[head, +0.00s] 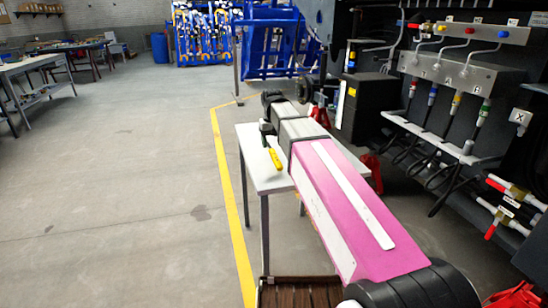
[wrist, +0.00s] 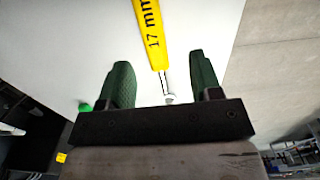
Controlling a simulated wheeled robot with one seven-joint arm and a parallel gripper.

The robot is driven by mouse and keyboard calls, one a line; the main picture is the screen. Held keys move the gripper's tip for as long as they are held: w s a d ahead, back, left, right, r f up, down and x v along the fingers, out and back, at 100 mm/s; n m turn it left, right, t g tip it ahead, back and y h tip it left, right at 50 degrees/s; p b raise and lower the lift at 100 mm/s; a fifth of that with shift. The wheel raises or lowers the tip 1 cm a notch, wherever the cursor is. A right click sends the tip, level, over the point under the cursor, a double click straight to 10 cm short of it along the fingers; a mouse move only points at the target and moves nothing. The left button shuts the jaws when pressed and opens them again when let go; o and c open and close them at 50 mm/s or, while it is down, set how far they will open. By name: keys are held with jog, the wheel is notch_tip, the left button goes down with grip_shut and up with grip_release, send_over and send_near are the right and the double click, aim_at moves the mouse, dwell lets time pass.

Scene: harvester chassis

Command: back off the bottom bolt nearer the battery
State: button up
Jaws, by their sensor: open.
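A yellow-handled tool (head: 275,158) lies on the white table (head: 251,160) in the head view. In the wrist view its handle (wrist: 149,30) is marked "17 mm", and its thin metal shaft reaches down between my fingers. My gripper (wrist: 160,72) is open, with one dark green finger on each side of the shaft and neither seen touching it. A black box (head: 368,108) with a yellow label stands beside the machine; I cannot tell whether it is the battery. I cannot make out the bottom bolts in either view.
The machine side at right carries a valve panel (head: 465,68) with coloured hoses, and red-handled valves (head: 497,184) lower down. Red stands (head: 371,170) are beyond the table. Open grey floor (head: 110,190) lies left of the yellow line (head: 228,180).

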aim_at(274, 154)
jog(key=shift+w+d+f, duration=0.1)
jog(key=shift+d+f, duration=0.05)
jog(key=shift+f, duration=1.45)
jog(key=shift+w+d+f, duration=0.1)
jog(key=shift+d+f, duration=0.05)
jog(key=shift+f, duration=1.4)
grip_shut()
